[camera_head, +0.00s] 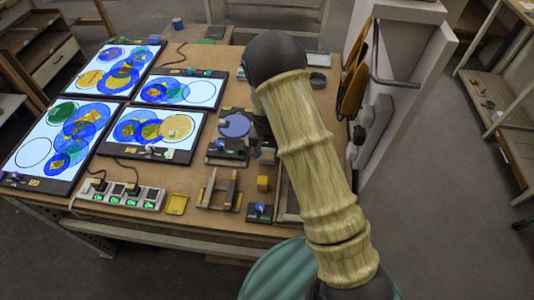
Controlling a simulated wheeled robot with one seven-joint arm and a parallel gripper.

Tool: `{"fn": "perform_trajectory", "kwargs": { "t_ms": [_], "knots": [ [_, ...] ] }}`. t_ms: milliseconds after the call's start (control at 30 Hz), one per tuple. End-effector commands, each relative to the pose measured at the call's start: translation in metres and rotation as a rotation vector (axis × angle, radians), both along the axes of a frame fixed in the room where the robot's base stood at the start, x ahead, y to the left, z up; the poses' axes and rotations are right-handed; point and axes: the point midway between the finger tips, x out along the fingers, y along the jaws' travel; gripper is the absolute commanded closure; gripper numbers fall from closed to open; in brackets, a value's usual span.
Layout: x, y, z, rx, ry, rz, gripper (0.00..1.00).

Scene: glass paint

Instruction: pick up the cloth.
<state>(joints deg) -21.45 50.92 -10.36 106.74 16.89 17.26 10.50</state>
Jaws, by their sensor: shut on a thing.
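My gripper (266,152) shows only in part, as dark and grey pieces at the left edge of my arm, low over the right part of the worktable (228,222). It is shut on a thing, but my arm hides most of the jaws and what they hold. I cannot make out the cloth for certain. A round blue-grey piece (235,126) lies just left of the gripper, and I cannot tell what it is made of.
Several lit panels with coloured glass circles (166,128) fill the table's left side. A power strip (118,195), a wooden holder (219,190), a yellow block (263,184) and a yellow tray (176,204) stand near the front edge.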

Motion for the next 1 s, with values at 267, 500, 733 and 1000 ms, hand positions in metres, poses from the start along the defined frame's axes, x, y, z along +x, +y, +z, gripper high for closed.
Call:
{"fn": "perform_trajectory", "kwargs": {
  "t_ms": [267, 500, 733, 1000],
  "knots": [
    [0.001, 0.001, 0.05, 0.002, -0.005, 0.002, 0.69],
    [0.0, 0.001, 0.08, 0.0, -0.002, 0.001, 0.69],
    [0.0, 0.0, 0.082, 0.0, 0.0, 0.001, 0.69],
    [0.0, 0.0, 0.082, 0.0, 0.0, 0.001, 0.69]
  ]
}}
